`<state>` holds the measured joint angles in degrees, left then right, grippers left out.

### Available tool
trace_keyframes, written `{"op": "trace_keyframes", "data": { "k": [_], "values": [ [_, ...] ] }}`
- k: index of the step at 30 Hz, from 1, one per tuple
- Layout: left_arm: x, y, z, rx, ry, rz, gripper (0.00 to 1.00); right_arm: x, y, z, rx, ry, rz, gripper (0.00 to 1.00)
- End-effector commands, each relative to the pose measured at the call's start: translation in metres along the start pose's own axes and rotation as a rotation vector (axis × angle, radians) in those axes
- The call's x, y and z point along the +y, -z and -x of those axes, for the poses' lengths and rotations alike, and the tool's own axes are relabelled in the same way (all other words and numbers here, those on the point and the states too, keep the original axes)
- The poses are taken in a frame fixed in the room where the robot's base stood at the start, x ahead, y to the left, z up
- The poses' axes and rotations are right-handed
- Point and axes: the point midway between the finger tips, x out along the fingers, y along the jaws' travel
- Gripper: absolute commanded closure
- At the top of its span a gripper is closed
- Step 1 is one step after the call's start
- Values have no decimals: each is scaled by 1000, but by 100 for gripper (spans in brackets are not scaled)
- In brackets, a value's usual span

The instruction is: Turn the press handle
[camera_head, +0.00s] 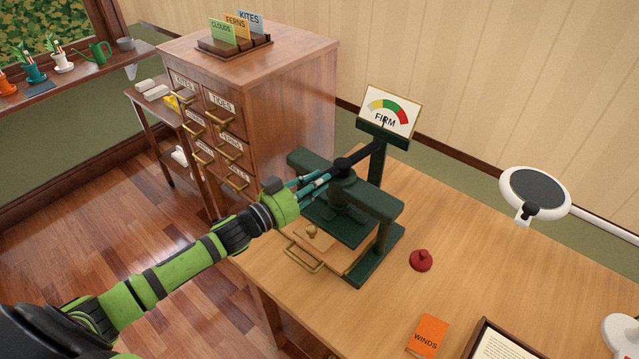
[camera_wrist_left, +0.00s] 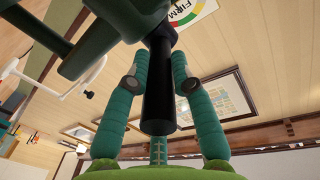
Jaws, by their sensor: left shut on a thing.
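The dark green press (camera_head: 375,205) stands on the wooden desk. Its black handle (camera_head: 352,160) crosses the top of the press, and its near end also shows in the left wrist view (camera_wrist_left: 158,90). My left gripper (camera_head: 328,178), with teal fingers and a green body, reaches in from the left. Its fingers are shut on the handle, one on each side of the bar; they show in the left wrist view (camera_wrist_left: 157,85). A gauge (camera_head: 389,111) marked FIRM stands behind the press. A board with a brass pull (camera_head: 303,259) lies at the press base. My right gripper is not in view.
A red knobbed object (camera_head: 420,261) and an orange WINDS book (camera_head: 428,337) lie right of the press. A framed page (camera_head: 505,345) lies at the front. A wooden card cabinet (camera_head: 290,90) stands behind left. A round white-rimmed device (camera_head: 535,190) is at right.

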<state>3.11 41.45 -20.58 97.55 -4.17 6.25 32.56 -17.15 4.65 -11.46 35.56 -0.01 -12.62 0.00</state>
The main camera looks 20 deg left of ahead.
Motion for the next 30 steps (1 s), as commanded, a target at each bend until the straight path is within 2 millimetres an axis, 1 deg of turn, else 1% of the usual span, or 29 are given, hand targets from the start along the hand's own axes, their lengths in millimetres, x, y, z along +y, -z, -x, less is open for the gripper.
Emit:
{"op": "trace_keyframes", "data": {
  "k": [1, 14, 15, 16, 17, 26, 30],
  "values": [
    [-4, 6, -1, 13, -5, -5, 100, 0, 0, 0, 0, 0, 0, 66],
    [-5, 8, -2, 20, -14, -4, 100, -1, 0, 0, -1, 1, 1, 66],
    [-5, 8, -2, 21, -13, -4, 68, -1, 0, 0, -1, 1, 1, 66],
    [-5, 8, -2, 21, -13, -4, 56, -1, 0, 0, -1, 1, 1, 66],
    [-5, 8, -2, 20, -14, -4, 52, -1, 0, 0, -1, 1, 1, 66],
    [-3, 3, -1, 11, -15, -1, 52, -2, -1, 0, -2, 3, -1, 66],
    [-3, 1, 7, 7, -16, 0, 52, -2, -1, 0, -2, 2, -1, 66]
  ]
}}
